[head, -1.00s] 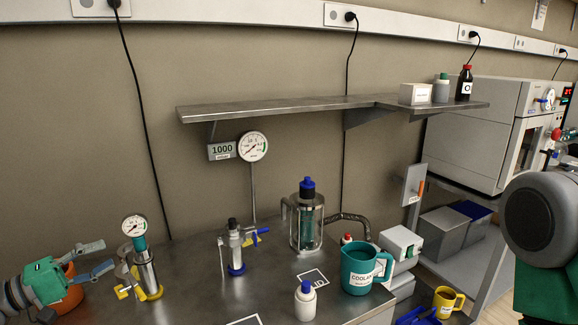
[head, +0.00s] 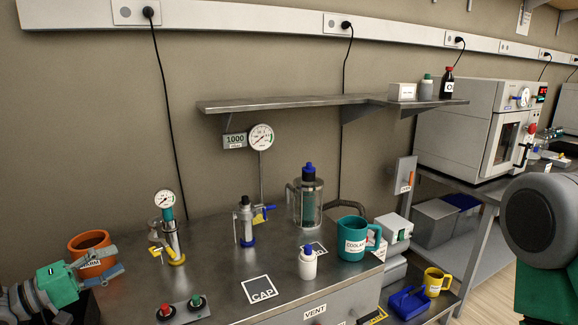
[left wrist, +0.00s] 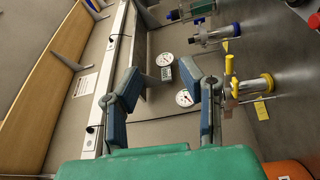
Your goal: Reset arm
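My left gripper (head: 120,259) is at the lower left of the head view, with a green body and grey-blue fingers. The fingers are spread apart and nothing is between them. It is in front of the orange pot (head: 90,243), whose label is partly covered; I cannot tell whether they touch. In the left wrist view the open gripper (left wrist: 170,85) points toward the wall and gauges, its two fingers well apart and empty. My right gripper is not in view.
On the metal bench stand a gauge cylinder (head: 171,240), a second valve cylinder (head: 245,225), a clear vessel (head: 307,203), a white bottle (head: 307,264) and a teal coolant jug (head: 352,238). A shelf (head: 300,105) overhangs.

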